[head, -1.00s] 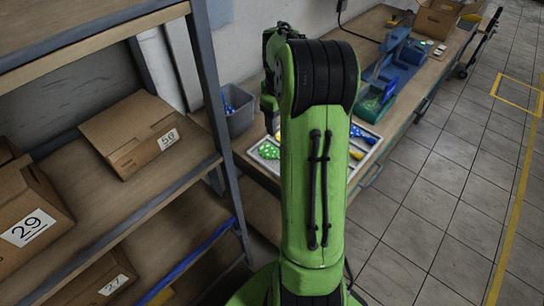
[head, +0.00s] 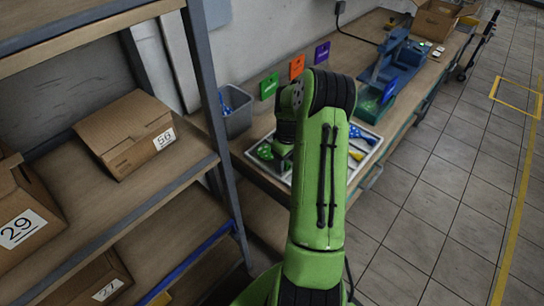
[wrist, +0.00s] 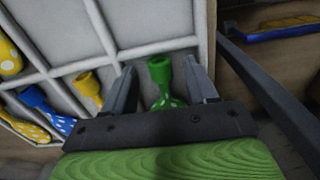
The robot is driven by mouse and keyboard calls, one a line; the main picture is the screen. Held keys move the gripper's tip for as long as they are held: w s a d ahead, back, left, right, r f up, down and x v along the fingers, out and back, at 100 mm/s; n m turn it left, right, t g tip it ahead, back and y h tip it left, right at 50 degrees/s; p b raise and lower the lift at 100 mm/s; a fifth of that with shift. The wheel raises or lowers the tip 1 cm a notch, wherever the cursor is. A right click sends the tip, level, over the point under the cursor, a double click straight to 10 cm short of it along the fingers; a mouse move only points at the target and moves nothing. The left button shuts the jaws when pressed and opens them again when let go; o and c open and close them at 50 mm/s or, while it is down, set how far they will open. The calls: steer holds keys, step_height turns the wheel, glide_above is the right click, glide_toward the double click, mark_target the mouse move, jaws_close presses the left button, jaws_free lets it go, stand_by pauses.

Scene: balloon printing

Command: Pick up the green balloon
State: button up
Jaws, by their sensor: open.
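The green balloon (wrist: 161,74) lies in a compartment of the white divided tray (wrist: 155,45). In the wrist view its neck stands between the two fingers of my gripper (wrist: 159,65). The fingers are open, one on each side of it, and do not appear to touch it. The balloon's lower part is partly hidden by my gripper. In the head view green balloon material (head: 265,152) shows at the tray's left end, beside my wrist. My fingertips are hidden there.
Yellow (wrist: 88,87) and blue (wrist: 42,105) balloons lie in nearby compartments. A grey bin (head: 237,112) with blue contents stands left of the tray. Green (head: 269,86), orange and purple signs stand behind. A shelf with boxes (head: 126,133) is at the left.

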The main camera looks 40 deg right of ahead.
steer(key=shift+f, duration=0.35)
steer(key=shift+r, duration=0.1)
steer(key=c, duration=0.9)
steer(key=shift+r, duration=0.1)
